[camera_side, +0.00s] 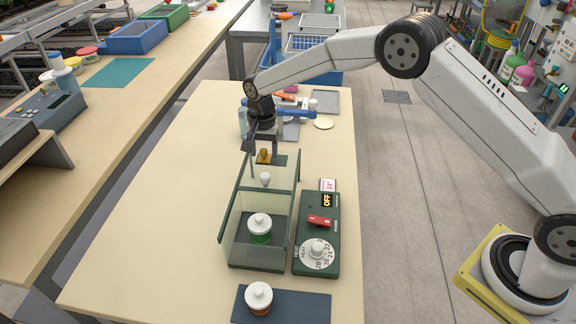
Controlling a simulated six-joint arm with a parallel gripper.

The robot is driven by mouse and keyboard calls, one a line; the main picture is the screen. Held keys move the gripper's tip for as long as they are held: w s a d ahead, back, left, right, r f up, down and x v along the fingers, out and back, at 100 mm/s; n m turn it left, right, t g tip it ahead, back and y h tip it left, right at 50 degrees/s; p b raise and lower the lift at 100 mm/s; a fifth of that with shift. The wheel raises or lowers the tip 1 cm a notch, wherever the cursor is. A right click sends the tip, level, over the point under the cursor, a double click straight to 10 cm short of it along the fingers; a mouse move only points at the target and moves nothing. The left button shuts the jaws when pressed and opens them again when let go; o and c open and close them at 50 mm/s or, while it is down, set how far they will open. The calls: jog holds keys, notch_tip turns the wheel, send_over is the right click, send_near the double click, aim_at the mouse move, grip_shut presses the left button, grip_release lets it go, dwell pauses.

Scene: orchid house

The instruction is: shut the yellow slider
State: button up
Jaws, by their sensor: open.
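A small yellow-orange knob (264,156), which looks like the yellow slider's grip, sits at the far end of a green-framed clear case (227,235). My gripper (262,146) points down right at this knob, with its fingers close around or just behind it. I cannot tell whether they touch it. The jaws are open. A white knob (265,179) stands on the case's clear top, nearer the camera. The slider's own plate is small and partly hidden by my gripper, so how far open it is cannot be made out.
A jar with a white lid (260,222) stands in the case. A green control box (328,262) with a red switch, dial and OFF display is to its right. Another jar (259,296) stands on a dark mat (310,308). Blue and small items lie behind my gripper. The table's left side is bare.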

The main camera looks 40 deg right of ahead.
jog(key=shift+r, duration=3.45)
jog(key=shift+s+d+r, duration=0.15)
jog(key=shift+s+d, duration=0.15)
jog(key=shift+s, duration=0.05)
jog(key=s+d+n+t, duration=0.1)
jog(key=s+d+n, duration=0.3)
jog(key=s, duration=1)
jog(key=s+d+n+t, duration=0.1)
jog(key=s+d+n, duration=0.4)
jog(key=s, duration=0.9)
jog(key=shift+s+d+f+t, duration=0.2)
jog(key=shift+d+t, duration=0.1)
jog(key=shift+d, duration=0.35)
